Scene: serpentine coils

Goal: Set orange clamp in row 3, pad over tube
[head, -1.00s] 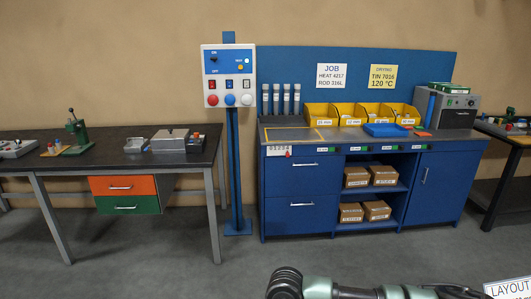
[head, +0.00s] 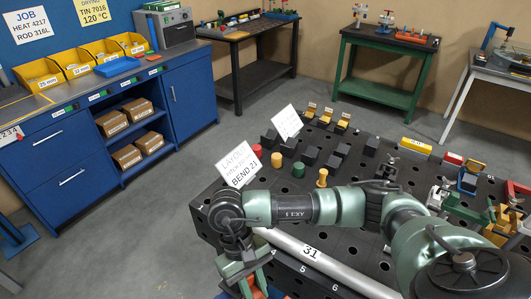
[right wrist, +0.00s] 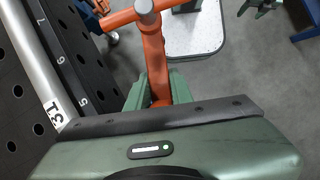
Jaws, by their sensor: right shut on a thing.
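The orange clamp (right wrist: 153,60) is between the fingers of my right gripper (right wrist: 152,98), which is shut on it; its crossbar and a grey round bolt end show in the right wrist view. In the head view my right gripper (head: 245,270) is at the table's near left edge, beside the tube (head: 330,262). The clamp's pad is hidden. The tube, grey and marked 31, lies along the near edge of the black perforated table (head: 290,205); it also shows in the right wrist view (right wrist: 28,62). A small green pronged shape at the wrist view's top right may be my left gripper (right wrist: 258,6).
Row numbers 5 and 6 show on the table edge. Black blocks (head: 308,156), coloured pegs (head: 299,170) and a sign (head: 238,164) stand beyond my arm. Several fixtures (head: 468,180) crowd the right side. Grey floor is free left of the table.

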